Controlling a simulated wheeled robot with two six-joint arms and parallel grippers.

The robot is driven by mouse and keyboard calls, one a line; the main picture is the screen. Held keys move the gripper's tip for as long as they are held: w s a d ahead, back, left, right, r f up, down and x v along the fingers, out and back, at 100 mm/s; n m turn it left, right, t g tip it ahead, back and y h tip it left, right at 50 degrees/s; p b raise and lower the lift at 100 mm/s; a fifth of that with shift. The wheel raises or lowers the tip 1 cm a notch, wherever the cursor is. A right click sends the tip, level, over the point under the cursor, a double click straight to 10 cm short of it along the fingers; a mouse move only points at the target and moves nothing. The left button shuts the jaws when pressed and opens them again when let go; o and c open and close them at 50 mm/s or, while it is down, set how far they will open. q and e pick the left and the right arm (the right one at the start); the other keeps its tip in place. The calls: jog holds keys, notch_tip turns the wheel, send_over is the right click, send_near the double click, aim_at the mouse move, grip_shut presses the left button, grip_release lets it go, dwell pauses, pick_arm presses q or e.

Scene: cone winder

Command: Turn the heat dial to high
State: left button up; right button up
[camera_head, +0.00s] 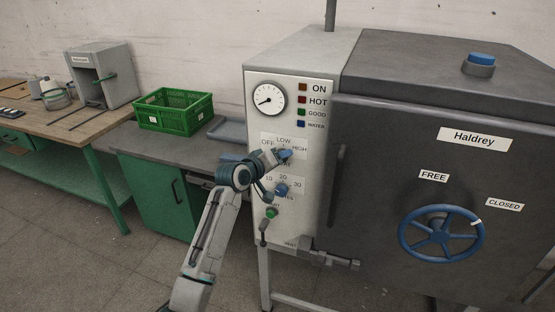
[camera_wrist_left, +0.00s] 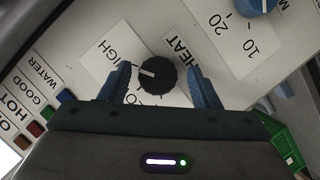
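The heat dial is a black round knob (camera_wrist_left: 157,74) with a white pointer line, on a white label plate. In the left wrist view its pointer faces left, between the partly hidden LOW print and the HIGH print. My left gripper (camera_wrist_left: 162,84) is open, with one blue finger on each side of the knob and gaps visible. In the head view my left gripper (camera_head: 285,155) is at the dial's label plate (camera_head: 270,139) and hides the knob. My right gripper is not in view.
A blue timer dial (camera_head: 281,190) and a green button (camera_head: 271,212) sit below on the white panel (camera_head: 258,125). A gauge (camera_head: 268,99) is above. The dark door (camera_head: 390,160) with a blue handwheel (camera_head: 441,233) is right. A green crate (camera_head: 174,111) stands on the left bench.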

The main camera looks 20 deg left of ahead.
pick_arm(q)
jog(key=shift+s+r, duration=0.1)
jog(key=b+v, duration=0.4)
jog(key=v, duration=0.6)
jog(key=shift+s, duration=0.3)
jog(key=shift+a, duration=0.1)
